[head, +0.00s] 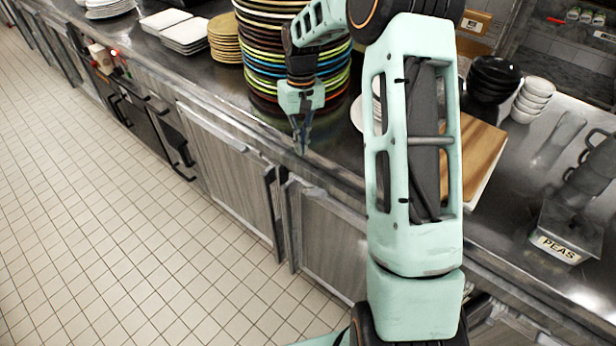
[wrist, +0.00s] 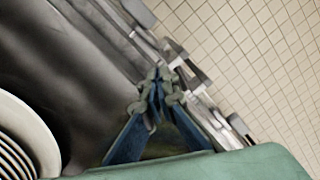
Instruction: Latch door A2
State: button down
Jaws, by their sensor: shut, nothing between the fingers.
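My gripper (head: 300,148) points down at the counter's front edge, above the cabinet doors. It is shut and empty. Below the counter, a left grey door (head: 228,170) and a right grey door (head: 335,250) meet near the middle. Upright dark handles (head: 270,190) stand at their neighbouring edges, below my fingertips and apart from them in the head view. No A2 label is readable, so I cannot tell which door is A2 or whether its latch is engaged.
A tall stack of coloured plates (head: 265,70) stands close behind my gripper. A wooden board (head: 470,160), black bowls (head: 492,78), white bowls (head: 533,98) and a PEAS container (head: 565,235) are on the counter (head: 340,150). The tiled floor (head: 110,220) in front is clear.

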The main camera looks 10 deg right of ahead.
jog(key=r+n, duration=0.1)
jog(key=n, duration=0.1)
jog(key=s+r+n+t, duration=0.1)
jog(key=s+a+r+n+t, duration=0.1)
jog(key=n, duration=0.1)
jog(key=shift+n+p, duration=0.3)
jog(key=shift+f, duration=0.1)
send_over(305, 188)
jog(key=w+a, duration=0.2)
jog(key=f, duration=1)
jog(key=shift+s+d+f, duration=0.1)
jog(key=shift+d, duration=0.1)
jog(key=shift+s+d+f+p, duration=0.35)
jog(key=shift+s+d+f, duration=0.3)
jog(key=shift+f, duration=0.2)
jog(key=shift+s+d+f, duration=0.2)
jog(key=shift+s+f, duration=0.1)
jog(key=shift+f, duration=0.2)
jog(key=shift+w+a+f+g+h, duration=0.15)
jog(key=shift+f+g+h, duration=0.15)
jog(key=shift+g, duration=0.3)
